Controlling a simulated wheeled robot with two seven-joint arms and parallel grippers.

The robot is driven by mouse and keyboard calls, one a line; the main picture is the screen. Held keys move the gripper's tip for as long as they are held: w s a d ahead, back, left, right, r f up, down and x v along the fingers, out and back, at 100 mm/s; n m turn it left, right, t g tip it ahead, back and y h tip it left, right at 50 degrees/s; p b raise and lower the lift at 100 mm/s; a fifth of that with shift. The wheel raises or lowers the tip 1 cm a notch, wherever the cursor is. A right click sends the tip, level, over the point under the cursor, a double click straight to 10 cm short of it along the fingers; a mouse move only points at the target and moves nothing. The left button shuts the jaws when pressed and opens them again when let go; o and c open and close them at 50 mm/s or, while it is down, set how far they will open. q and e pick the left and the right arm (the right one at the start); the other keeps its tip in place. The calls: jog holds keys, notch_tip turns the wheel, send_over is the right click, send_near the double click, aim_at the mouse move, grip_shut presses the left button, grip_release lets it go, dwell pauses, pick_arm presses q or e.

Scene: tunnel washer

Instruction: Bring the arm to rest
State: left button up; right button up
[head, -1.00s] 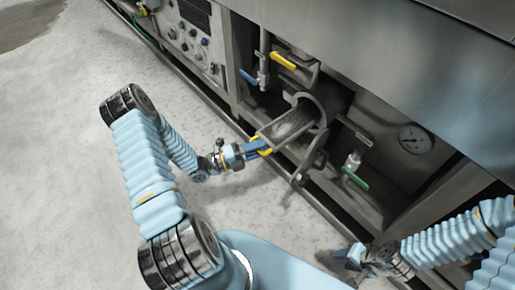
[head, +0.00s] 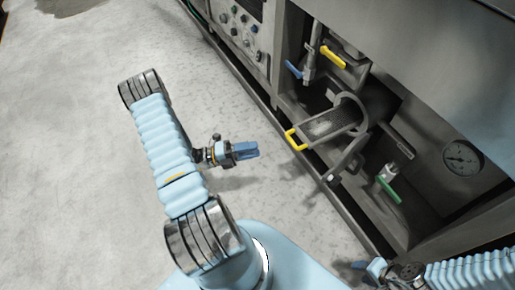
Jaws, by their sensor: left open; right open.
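My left gripper (head: 246,150), with blue fingers, is empty and held above the concrete floor. It is left of the pulled-out strainer tray (head: 330,123) and clear of its yellow handle (head: 296,140). The gap between the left fingers is hard to see from here. My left arm bends through a black-and-silver elbow at the upper left. My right gripper (head: 372,270) is at the bottom right edge, near the floor by the machine's base, partly cut off and empty.
The steel washer frame runs diagonally along the right. It carries a yellow valve lever (head: 333,57), a blue lever (head: 294,69), a green lever (head: 388,190), a gauge (head: 462,158) and a control panel (head: 238,22). The floor on the left is free.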

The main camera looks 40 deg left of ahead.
dwell(0.4)
pick_arm(q)
jog(key=s+d+f+m+g+h, duration=0.2)
jog(key=d+f+m+g, duration=0.2)
jog(key=d+m+g, duration=0.65)
jog(key=s+d+f+m+g+y, duration=0.75)
jog(key=d+m, duration=0.35)
jog(key=m, duration=0.7)
jog(key=w+d+m+t+y, duration=0.4)
jog(key=m, duration=1)
jog(key=shift+w+d+r, duration=0.15)
jog(key=shift+w+r, duration=0.05)
jog(key=shift+w, duration=0.2)
